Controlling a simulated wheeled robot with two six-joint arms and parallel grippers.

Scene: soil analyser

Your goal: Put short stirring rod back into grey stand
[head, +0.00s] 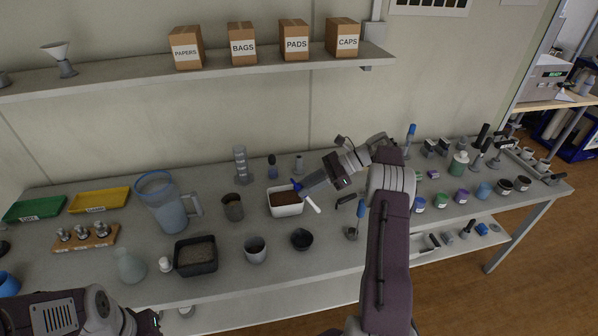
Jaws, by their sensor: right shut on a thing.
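My right gripper (304,191) is shut on a short rod (312,204), which I take for the short stirring rod. The rod has a blue end at the upper left and a white end at the lower right. It is tilted and shows over the right side of a white tray of brown soil (285,211); I cannot tell its height. A small grey holder (351,234) stands right of the tray, close to my right arm; I cannot tell if it is the grey stand. My left arm is at the lower left, and its fingers are not clearly visible.
A black soil tray (196,269), a grey cup (255,253), a black bowl (302,240) and a blue jug (166,208) stand on the grey table. Several coloured jars, such as a blue one (483,191), stand at right. My right arm hides part of the table.

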